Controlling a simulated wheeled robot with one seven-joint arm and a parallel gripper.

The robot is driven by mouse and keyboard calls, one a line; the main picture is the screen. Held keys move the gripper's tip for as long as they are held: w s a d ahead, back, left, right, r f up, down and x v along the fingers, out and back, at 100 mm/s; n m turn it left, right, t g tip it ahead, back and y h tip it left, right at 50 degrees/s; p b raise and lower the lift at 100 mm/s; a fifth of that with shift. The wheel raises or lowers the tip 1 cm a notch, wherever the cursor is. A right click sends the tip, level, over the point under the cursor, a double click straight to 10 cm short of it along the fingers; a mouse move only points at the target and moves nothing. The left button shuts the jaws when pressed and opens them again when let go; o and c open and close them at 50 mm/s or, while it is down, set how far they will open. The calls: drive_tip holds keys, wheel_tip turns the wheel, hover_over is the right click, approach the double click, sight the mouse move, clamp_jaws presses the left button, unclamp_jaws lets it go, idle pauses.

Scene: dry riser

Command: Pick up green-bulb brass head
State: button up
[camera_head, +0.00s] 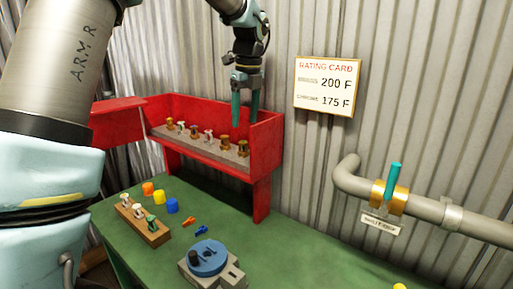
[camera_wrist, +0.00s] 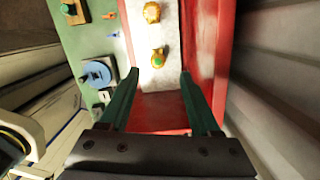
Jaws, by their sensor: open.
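The green-bulb brass head (camera_wrist: 158,57) sits upright at the end of the pale shelf strip in the wrist view. In the head view it appears to be the rightmost brass head (camera_head: 243,147) in the red box (camera_head: 268,148), though its bulb colour is too small to tell there. My gripper (camera_head: 245,118) is open and empty, pointing down above the right end of the box. In the wrist view the two green fingers (camera_wrist: 160,75) are spread apart, with the head a little beyond their tips and between their lines. Nothing touches the head.
A brass head with a yellow-orange bulb (camera_wrist: 152,12) stands beside it; several more heads fill the row. The box's red end wall and long walls are close by. A wooden rack (camera_head: 150,232), coloured caps and a blue-topped device (camera_head: 208,258) stand on the green bench (camera_head: 270,235).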

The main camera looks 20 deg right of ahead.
sight(243, 141)
wheel_tip(243, 141, down, 4)
drive_tip(key=shift+w+a+f+p, duration=0.1)
drive_tip(key=shift+w+p, duration=0.05)
drive_tip(key=shift+p, duration=0.15)
drive_tip(key=shift+w+a+f+p, duration=0.15)
drive_tip(key=shift+f+p, duration=0.95)
drive_tip(key=shift+f, duration=1.5)
clamp_jaws()
